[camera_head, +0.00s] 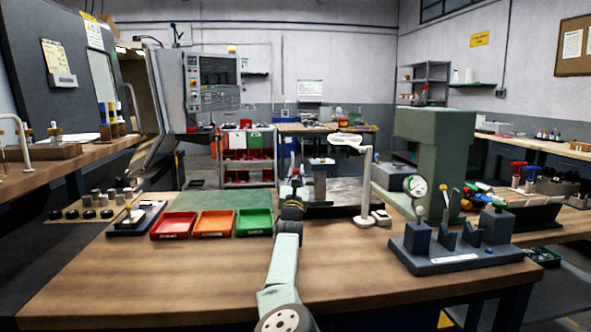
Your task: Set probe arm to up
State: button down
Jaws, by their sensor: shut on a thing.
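My arm reaches forward from the bottom middle over the bench. My gripper (295,183) is small and dark at its far end, beside a grey upright stand (320,184) by the dark slab. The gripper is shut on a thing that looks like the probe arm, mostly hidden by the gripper. A small red part (295,172) shows at the gripper's tip. I cannot tell how far the probe arm is tilted.
Red, orange and green trays (213,236) sit left of my arm. A white ring lamp (364,190) stands close on the right. A dark fixture with a dial gauge (458,257) stands at the right front, before a green column (440,150). The front wooden top is clear.

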jog(key=shift+d, duration=0.15)
jog(key=c, duration=1.7)
grip_release()
jog(key=shift+s, duration=0.1)
jog(key=shift+f+b, duration=0.1)
jog(key=shift+b, duration=1.1)
